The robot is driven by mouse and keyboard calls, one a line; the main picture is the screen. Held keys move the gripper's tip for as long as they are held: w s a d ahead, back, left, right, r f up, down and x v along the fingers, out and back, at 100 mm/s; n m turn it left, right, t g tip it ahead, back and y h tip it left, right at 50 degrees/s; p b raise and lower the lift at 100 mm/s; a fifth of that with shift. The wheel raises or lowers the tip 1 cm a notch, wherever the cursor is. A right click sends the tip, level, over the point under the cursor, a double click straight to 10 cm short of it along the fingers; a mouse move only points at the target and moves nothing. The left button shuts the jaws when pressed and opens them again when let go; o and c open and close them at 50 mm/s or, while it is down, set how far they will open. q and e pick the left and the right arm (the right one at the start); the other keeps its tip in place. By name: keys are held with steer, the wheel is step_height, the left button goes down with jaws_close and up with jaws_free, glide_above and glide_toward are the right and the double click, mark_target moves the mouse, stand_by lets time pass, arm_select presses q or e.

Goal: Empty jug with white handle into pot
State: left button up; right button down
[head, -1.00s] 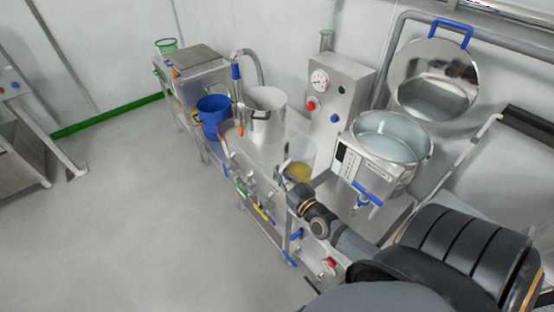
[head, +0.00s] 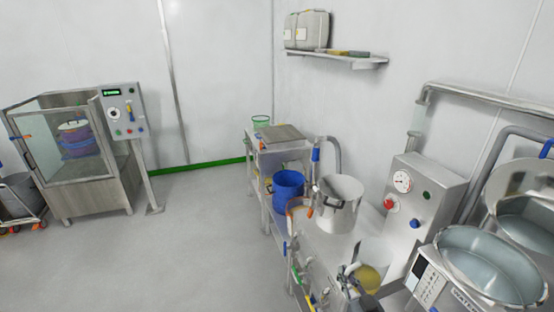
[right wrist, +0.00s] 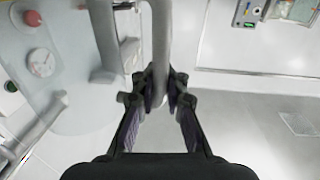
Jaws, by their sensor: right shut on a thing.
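In the right wrist view my right gripper (right wrist: 158,98) is shut on the pale jug handle (right wrist: 161,45); the clear jug body (right wrist: 75,75) spreads to the left. A wide steel pot (head: 488,262) with its lid raised stands to the right of the jug. My left gripper is not in view.
A tall steel vessel with dark handles (head: 338,208) and a blue bucket (head: 288,188) stand behind the jug. A control box (head: 425,192) with a gauge stands between jug and wall. A glazed cabinet (head: 75,165) is far left; the floor (head: 190,235) between is clear.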

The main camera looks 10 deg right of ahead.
steer(key=a+f+b, duration=0.2)
steer(key=a+b, duration=0.2)
steer(key=a, duration=0.8)
steer(key=shift+w+a+f, duration=0.3)
steer(key=shift+a, duration=0.05)
